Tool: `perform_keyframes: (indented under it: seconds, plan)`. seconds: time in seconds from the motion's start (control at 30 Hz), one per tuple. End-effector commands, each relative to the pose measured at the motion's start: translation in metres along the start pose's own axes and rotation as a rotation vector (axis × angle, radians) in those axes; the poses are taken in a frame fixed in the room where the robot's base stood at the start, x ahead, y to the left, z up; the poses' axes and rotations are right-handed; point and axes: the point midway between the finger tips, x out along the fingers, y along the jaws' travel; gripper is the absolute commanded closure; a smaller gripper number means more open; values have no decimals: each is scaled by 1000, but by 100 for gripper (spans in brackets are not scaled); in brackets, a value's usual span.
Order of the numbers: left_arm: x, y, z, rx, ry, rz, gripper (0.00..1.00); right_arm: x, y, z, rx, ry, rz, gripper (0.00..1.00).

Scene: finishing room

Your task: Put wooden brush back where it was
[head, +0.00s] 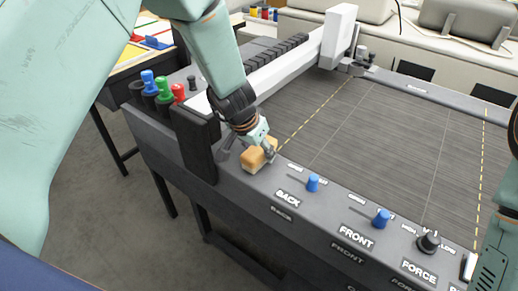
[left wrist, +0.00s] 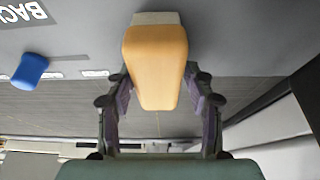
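The wooden brush (head: 255,155), a tan block with a pale bristle side, is at the grey front rail of the machine (head: 235,180), left of the BACK label. In the left wrist view the brush (left wrist: 156,60) lies between my left fingertips. Whether the brush rests fully on the rail or is slightly raised I cannot tell. My right arm shows at the right edge; its gripper is out of view.
Blue knobs (head: 313,183) (head: 381,219) and a black FORCE knob (head: 428,241) stand on the rail to the right. Blue, green and red pegs (head: 163,88) stand at the left corner behind a dark upright block (head: 196,140). The ribbed bed (head: 380,130) beyond is clear.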

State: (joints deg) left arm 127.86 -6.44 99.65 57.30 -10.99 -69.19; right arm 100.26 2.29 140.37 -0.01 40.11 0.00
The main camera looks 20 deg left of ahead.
Motion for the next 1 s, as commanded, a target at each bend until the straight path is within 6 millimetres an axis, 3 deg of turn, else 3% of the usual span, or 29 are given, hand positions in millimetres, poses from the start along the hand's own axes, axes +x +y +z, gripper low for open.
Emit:
perform_keyframes:
  seconds: [0.1,0.53,1.0]
  plan:
    - [0,0,0,0,0,0,35,0,0,0,0,0,0,100]
    - [-6,0,-2,0,-1,0,35,-8,0,0,0,0,0,100]
    - [-97,0,-3,-1,2,0,35,-15,0,0,0,0,0,100]
